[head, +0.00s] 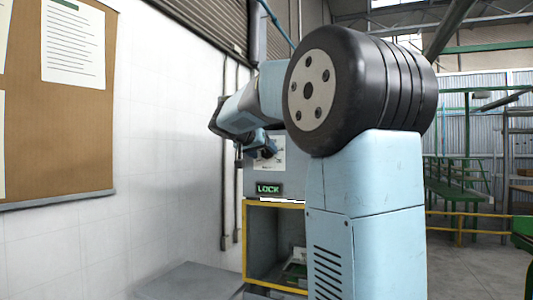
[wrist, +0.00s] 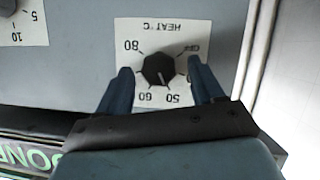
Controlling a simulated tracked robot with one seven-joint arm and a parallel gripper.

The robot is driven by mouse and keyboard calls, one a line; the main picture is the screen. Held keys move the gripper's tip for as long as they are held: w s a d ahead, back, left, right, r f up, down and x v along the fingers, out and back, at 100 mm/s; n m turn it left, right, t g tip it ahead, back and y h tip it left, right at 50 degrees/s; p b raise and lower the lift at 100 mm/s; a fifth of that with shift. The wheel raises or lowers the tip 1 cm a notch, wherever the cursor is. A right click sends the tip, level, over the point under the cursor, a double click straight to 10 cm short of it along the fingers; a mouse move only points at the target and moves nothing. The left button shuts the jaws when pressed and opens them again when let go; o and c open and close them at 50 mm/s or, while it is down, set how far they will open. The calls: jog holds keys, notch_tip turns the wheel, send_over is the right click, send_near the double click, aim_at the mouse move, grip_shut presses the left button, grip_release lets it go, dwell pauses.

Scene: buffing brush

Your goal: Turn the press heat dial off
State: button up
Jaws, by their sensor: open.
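The black heat dial (wrist: 158,69) sits on a white label (wrist: 178,38) marked HEAT °C, upside down in the wrist view. OFF is at its upper right and 80 at its upper left. A pale mark on the dial points down, between 60 and 50. My gripper (wrist: 160,66) is open, with one dark blue finger on each side of the dial. Gaps show between the fingers and the dial; depth is hard to judge. In the head view, my gripper (head: 264,148) is at the grey press (head: 259,181), and the dial is hidden.
A second label with a dark knob (wrist: 8,5) is cut off at the wrist view's upper left. A white wall (head: 165,150) stands left.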

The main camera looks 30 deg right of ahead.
jog(key=shift+w+d+f, duration=0.15)
jog(key=shift+w+d, duration=0.1)
jog(key=shift+d, duration=0.1)
jog(key=c, duration=1)
jog(key=shift+d, duration=0.2)
jog(key=shift+c, duration=0.3)
jog(key=shift+a, duration=0.15)
